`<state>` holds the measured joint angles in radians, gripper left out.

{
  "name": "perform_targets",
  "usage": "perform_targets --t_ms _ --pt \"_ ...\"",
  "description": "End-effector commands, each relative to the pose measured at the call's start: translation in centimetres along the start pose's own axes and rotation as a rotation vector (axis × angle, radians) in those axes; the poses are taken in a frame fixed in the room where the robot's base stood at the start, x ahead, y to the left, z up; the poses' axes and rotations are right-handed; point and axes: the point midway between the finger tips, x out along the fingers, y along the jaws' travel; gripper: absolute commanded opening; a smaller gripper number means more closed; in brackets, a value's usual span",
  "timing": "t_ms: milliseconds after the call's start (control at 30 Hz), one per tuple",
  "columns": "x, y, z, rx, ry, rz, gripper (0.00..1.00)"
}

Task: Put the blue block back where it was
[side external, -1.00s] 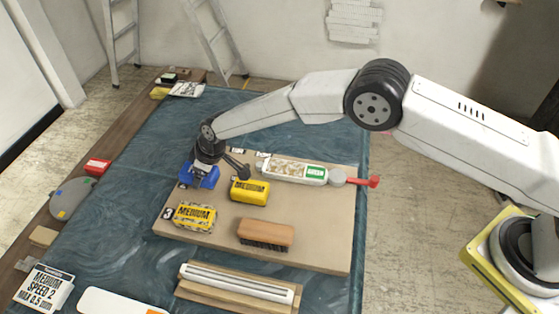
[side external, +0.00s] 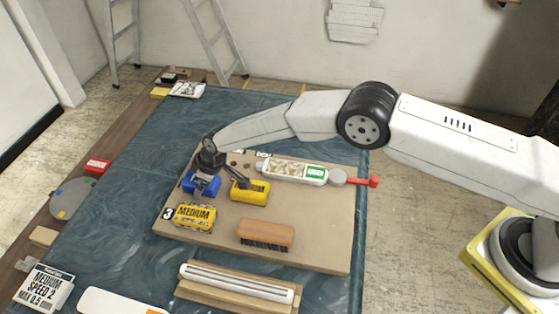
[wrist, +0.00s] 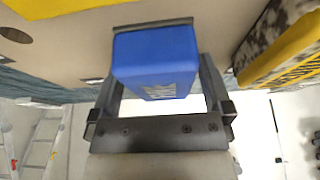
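The blue block (side external: 203,185) is at the far left part of the tan board (side external: 325,225), at the end of my arm. In the wrist view the blue block (wrist: 158,60) sits between the two fingers of my gripper (wrist: 160,95), which look shut on it. Its far end is close to the board, with a dark strip along that edge; I cannot tell whether they touch. In the side view my gripper (side external: 205,175) partly hides the block.
A yellow block (side external: 250,193) stands close to the right of the blue one. A yellow "MEDIUM" pack (side external: 195,217) lies in front, with a wooden brush (side external: 266,234) to its right. Bare board shows at the right.

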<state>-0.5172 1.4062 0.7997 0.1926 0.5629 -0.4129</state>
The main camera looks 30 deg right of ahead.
Motion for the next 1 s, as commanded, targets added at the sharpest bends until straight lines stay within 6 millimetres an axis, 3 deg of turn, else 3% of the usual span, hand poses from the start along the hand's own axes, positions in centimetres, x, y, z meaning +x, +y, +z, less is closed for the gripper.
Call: perform_targets --t_ms 533,1000 --pt "-1.0 0.0 -0.2 0.0 0.0 0.0 1.0" --pt "-5.2 0.1 -0.2 0.001 0.001 0.001 1.0"
